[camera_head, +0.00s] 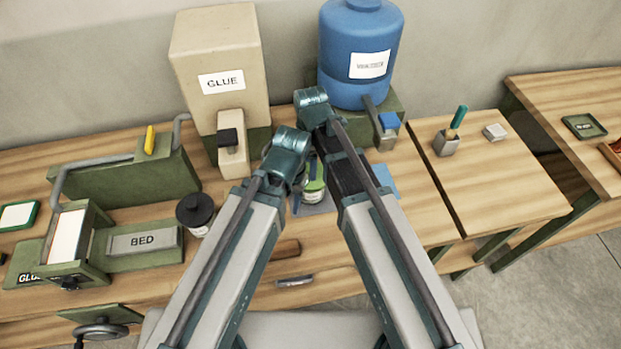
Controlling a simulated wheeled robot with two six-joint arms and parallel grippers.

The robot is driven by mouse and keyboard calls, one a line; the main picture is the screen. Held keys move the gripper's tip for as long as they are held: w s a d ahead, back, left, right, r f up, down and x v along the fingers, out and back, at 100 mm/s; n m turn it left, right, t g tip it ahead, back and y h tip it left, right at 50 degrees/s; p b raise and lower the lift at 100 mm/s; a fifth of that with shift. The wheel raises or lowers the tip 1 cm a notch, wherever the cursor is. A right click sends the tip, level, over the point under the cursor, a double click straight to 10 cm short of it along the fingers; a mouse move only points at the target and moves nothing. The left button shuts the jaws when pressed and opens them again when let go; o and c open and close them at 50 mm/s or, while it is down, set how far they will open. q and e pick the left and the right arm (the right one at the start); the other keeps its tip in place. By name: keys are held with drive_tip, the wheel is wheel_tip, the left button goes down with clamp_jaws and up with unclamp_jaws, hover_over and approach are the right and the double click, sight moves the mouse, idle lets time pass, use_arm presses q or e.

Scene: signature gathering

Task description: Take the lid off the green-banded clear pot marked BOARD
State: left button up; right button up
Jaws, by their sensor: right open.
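A small pot with a green band (314,192) stands on a grey mat (318,209) between my two forearms. My arms cover part of it, and its lid and any marking cannot be made out. My right gripper (311,182) is at the pot, with narrow blue fingers showing beside it. It is open; whether it touches the pot or lid cannot be told. My left arm reaches in from the left to a teal joint, and its gripper is hidden behind the arm.
A beige GLUE dispenser (205,60) and a blue tank (358,50) stand behind. A black-lidded pot (195,214) and the green BED press (145,241) are left. A brown wooden piece (279,254) lies in front.

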drive_tip(key=shift+f+b, duration=0.35)
drive_tip(key=shift+f, duration=0.5)
use_arm(q)
drive_tip(key=shift+f, duration=0.8)
use_arm(e)
drive_tip(key=shift+r, duration=0.1)
clamp_jaws()
use_arm(q)
drive_tip(key=shift+r, duration=0.2)
use_arm(e)
drive_tip(key=shift+r, duration=0.2)
use_arm(q)
wheel_tip(320, 180, up, 10)
drive_tip(key=p, duration=1)
drive_tip(key=shift+f, duration=0.2)
use_arm(e)
wheel_tip(320, 180, up, 10)
drive_tip(key=shift+f, duration=0.2)
